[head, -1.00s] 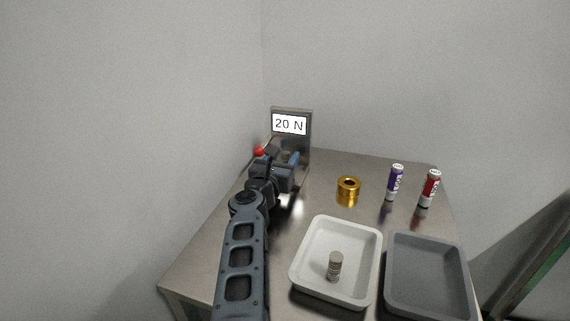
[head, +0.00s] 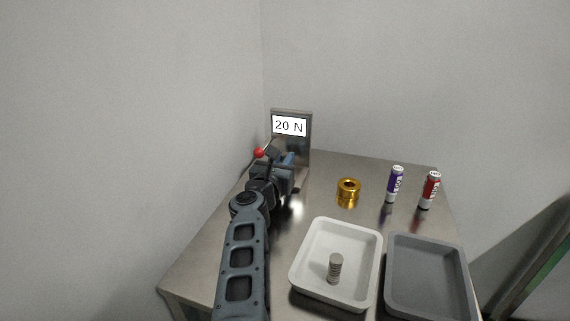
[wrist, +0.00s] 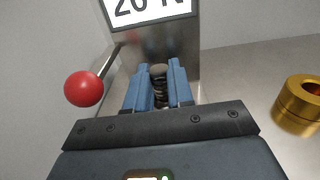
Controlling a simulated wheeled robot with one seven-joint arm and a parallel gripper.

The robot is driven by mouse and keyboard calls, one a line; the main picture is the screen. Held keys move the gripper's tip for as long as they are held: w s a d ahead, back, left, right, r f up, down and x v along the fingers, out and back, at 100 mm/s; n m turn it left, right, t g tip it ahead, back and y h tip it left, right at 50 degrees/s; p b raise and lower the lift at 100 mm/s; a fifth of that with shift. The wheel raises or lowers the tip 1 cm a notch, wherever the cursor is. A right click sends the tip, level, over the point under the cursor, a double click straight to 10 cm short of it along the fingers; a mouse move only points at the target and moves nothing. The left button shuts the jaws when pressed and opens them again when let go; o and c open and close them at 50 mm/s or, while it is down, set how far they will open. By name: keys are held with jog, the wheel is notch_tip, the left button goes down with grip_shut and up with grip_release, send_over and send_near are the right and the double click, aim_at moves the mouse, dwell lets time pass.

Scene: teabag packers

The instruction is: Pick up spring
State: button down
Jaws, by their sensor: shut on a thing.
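A grey-brown coiled spring (wrist: 158,76) stands between the blue fingers of my gripper (wrist: 157,88) in the wrist view. The fingers are shut on its sides, and its top shows between the fingertips. It is at the foot of the metal tester (wrist: 185,45), whose screen reads 20 N. In the head view my gripper (head: 288,161) is in front of the tester (head: 306,145) and hides the held spring. A second grey spring (head: 335,268) stands upright in the white tray (head: 298,262).
The tester's lever with a red ball (wrist: 84,89) is close on my gripper's left. A gold ring-shaped piece (head: 348,193) stands to the right. Purple (head: 395,184) and red (head: 430,190) cylinders stand at the back right. A grey tray (head: 425,280) lies beside the white one.

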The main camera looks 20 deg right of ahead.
jog(key=shift+r, duration=0.6)
jog(key=r, duration=0.1)
jog(key=r+p, duration=0.1)
jog(key=r, duration=0.2)
jog(key=shift+s+d+p, duration=0.3)
jog(key=shift+d, duration=0.1)
jog(key=s+d+r+p, duration=0.3)
jog(key=s+d+r, duration=0.2)
jog(key=d, duration=0.3)
jog(key=shift+s+d+r+p, duration=0.3)
jog(key=shift+s+d+r, duration=0.1)
jog(key=shift+s, duration=0.15)
